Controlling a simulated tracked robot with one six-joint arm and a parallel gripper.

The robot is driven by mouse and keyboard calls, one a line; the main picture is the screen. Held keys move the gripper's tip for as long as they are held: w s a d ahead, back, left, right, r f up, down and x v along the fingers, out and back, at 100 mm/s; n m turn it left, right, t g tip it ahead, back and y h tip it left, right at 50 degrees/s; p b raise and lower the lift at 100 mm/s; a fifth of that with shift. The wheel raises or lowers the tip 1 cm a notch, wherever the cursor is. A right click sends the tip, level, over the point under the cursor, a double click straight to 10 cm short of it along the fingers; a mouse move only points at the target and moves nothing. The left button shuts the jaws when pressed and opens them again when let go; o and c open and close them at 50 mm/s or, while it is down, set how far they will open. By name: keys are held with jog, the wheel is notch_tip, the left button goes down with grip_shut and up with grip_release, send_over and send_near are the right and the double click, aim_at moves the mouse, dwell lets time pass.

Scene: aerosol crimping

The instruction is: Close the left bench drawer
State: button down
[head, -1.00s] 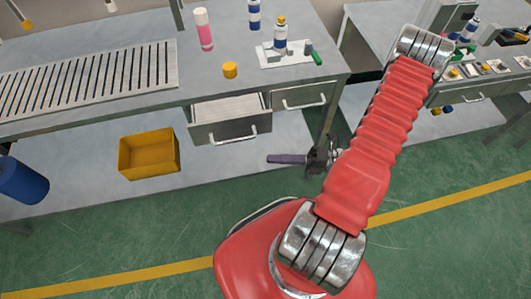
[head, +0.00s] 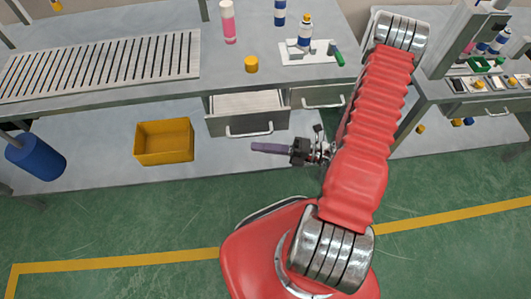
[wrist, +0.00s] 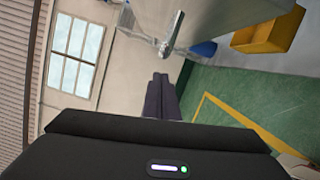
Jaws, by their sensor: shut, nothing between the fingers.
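The left bench drawer (head: 270,119) is grey with a silver bar handle (head: 250,132). It is pulled out under the bench, and its light inside shows from above. My gripper (head: 256,147) is shut and empty, with purple-grey fingers pointing left. In the head view it appears just below the drawer handle; I cannot tell whether they touch. In the wrist view the shut fingers (wrist: 162,82) point toward a silver bar handle (wrist: 171,42) beside a grey surface at the top, apart from it.
The right drawer (head: 318,96) appears shut. A yellow crate (head: 164,142) stands on the lower shelf left of the drawer, and a blue cylinder (head: 36,156) is farther left. Bottles and a yellow cap (head: 251,64) stand on the bench.

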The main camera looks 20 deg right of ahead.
jog(key=shift+w+d+r, duration=0.1)
jog(key=shift+w+d, duration=0.05)
jog(key=shift+w, duration=0.3)
jog(key=shift+w+d+r, duration=0.1)
jog(key=shift+w+d, duration=0.05)
jog(key=shift+w, duration=0.3)
jog(key=shift+w+d, duration=0.25)
jog(key=shift+w, duration=0.5)
jog(key=shift+w+d, duration=0.2)
jog(key=shift+w, duration=0.5)
jog(key=shift+w+d, duration=0.25)
jog(key=shift+w, duration=0.5)
jog(key=shift+s, duration=0.1)
jog(key=shift+s+a+f, duration=0.15)
jog(key=shift+s+a, duration=0.1)
jog(key=shift+s, duration=0.3)
send_near(259, 134)
jog(key=shift+s+a+f, duration=0.1)
jog(key=shift+s+f, duration=0.7)
jog(key=shift+f, duration=0.15)
